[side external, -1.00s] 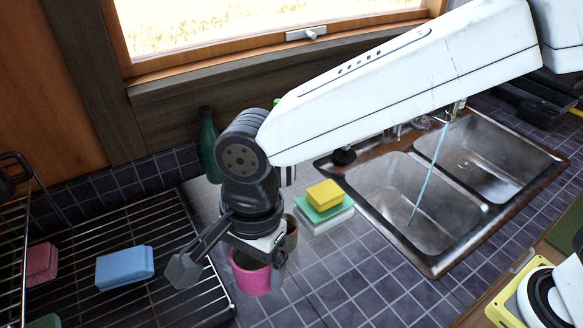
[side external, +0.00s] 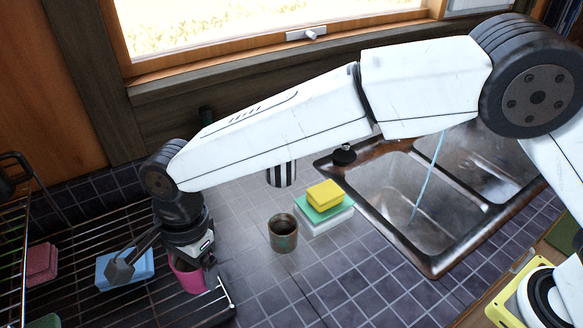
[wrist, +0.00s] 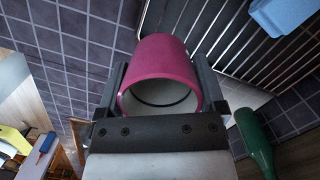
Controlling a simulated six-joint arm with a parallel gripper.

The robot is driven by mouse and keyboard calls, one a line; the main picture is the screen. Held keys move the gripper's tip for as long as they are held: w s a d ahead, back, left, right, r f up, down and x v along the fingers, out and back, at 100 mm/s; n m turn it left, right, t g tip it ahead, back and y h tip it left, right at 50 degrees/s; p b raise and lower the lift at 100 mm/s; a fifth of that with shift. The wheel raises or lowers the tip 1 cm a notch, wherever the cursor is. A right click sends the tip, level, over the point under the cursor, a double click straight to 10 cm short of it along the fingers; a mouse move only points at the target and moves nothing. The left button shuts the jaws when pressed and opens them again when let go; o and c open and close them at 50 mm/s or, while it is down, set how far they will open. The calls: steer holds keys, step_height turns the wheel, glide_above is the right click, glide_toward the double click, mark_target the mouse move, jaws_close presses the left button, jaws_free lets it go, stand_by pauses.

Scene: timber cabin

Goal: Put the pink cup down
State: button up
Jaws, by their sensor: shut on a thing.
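The pink cup (side external: 190,277) is between the fingers of my gripper (side external: 191,268), which is shut on it. In the side view the cup is over the right part of the dark wire rack (side external: 150,297), near its right edge. I cannot tell whether its base touches the rack. In the wrist view the pink cup (wrist: 164,62) fills the space between the two fingers of my gripper (wrist: 162,95), with its white inside showing. My gripper hides part of the cup in the side view.
A blue sponge (side external: 122,267) lies on the rack left of the cup. A brown cup (side external: 283,234) and a striped cup (side external: 281,174) stand on the counter to the right. Stacked sponges (side external: 324,201) sit beside the sink (side external: 400,197). A green bottle (wrist: 254,143) shows in the wrist view.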

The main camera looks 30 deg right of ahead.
steer(key=shift+w+a+f, duration=0.35)
steer(key=shift+w+f, duration=0.05)
steer(key=shift+f, duration=0.2)
steer(key=shift+w+a+f, duration=0.35)
steer(key=shift+a+f, duration=0.05)
steer(key=shift+f, duration=0.2)
steer(key=shift+w+a+f, duration=0.35)
steer(key=shift+w+f, duration=0.05)
steer(key=shift+f, duration=0.2)
steer(key=shift+w+a+f, duration=0.15)
steer(key=shift+w+f, duration=0.05)
steer(key=shift+f, duration=1.65)
steer(key=shift+f, duration=0.15)
steer(key=o, duration=1)
steer(key=shift+o, duration=0.2)
step_height(320, 180, up, 12)
steer(key=d, duration=0.1)
steer(key=shift+w+d, duration=0.15)
steer(key=shift+w, duration=0.2)
